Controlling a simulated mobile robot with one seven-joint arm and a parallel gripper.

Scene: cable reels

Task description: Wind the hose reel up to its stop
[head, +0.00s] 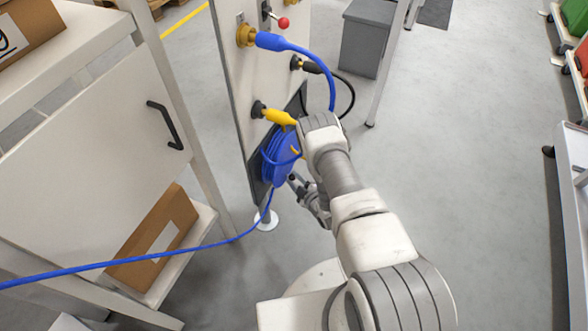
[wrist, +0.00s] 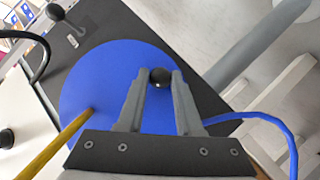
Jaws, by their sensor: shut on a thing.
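The blue hose reel (head: 277,160) is mounted low on the dark plate of the upright panel, partly hidden by my arm. In the wrist view the reel (wrist: 110,70) is a large blue disc with a round black knob (wrist: 160,77) on its face. My gripper (wrist: 158,76) is shut on this knob, with a finger on each side. In the head view my gripper (head: 299,186) is at the reel's lower right. The blue hose (head: 190,247) leaves the reel downward and runs off left. Its stop cannot be made out.
Above the reel, a blue plug (head: 270,41), a yellow plug (head: 278,117) and a black plug (head: 311,66) sit in the panel (head: 232,70). A red-knobbed lever (head: 283,22) is at the top. A white cabinet (head: 110,135) stands left.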

